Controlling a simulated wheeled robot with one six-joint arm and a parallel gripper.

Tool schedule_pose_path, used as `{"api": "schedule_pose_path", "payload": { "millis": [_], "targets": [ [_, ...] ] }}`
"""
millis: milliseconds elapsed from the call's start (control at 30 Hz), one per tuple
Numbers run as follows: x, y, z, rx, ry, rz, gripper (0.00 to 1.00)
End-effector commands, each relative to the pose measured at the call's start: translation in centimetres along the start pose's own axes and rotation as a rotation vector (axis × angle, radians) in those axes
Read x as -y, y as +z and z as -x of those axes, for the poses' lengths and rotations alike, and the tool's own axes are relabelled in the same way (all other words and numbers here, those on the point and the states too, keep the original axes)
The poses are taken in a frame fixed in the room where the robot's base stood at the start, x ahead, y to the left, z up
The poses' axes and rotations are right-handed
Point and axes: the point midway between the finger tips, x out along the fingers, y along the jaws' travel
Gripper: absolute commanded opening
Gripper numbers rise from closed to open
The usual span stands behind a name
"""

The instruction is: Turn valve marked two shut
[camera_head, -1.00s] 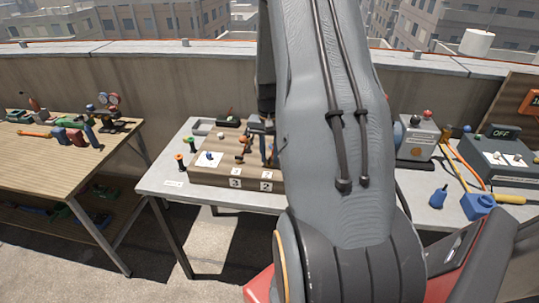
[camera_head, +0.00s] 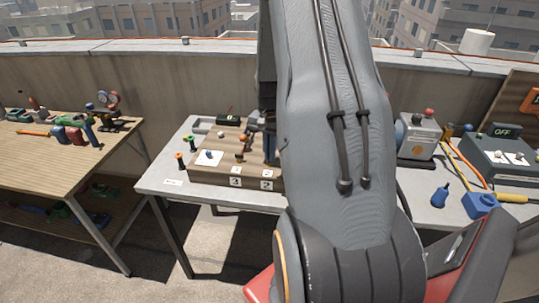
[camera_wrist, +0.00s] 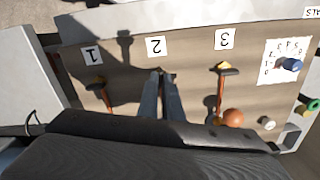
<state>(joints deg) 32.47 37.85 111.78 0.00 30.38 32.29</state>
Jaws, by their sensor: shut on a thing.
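The wooden valve board (camera_wrist: 128,62) fills much of the wrist view, with upside-down labels 1, 2 and 3. My gripper (camera_wrist: 161,74) reaches down just below the label 2 (camera_wrist: 156,47), its fingers close together on valve two's handle. The fingers hide that handle, so its angle cannot be told. The valve one lever (camera_wrist: 103,92), orange-brown, is to the left. The valve three lever (camera_wrist: 221,88), with a yellow-orange top, is to the right. In the head view the board (camera_head: 212,176) is partly behind my arm.
An orange ball (camera_wrist: 233,117) is near valve three. A blue knob (camera_wrist: 290,64) sits on a numbered white dial plate at the right. The grey table (camera_head: 152,183) also carries a grey box (camera_head: 418,137) and blue parts (camera_head: 479,204). A wooden bench (camera_head: 45,160) stands left.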

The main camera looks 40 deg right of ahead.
Motion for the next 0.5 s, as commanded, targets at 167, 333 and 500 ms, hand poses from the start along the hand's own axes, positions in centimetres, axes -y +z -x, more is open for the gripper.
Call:
{"api": "schedule_pose_path", "payload": {
  "millis": [167, 333, 500],
  "targets": [
    [0.03, -0.06, -0.02, -0.001, -0.001, -0.165, 0.0],
    [0.02, -0.05, 0.0, -0.001, -0.001, -0.327, 0.0],
    [0.01, -0.03, -0.03, 0.0, 0.0, -0.489, 0.0]
  ]
}}
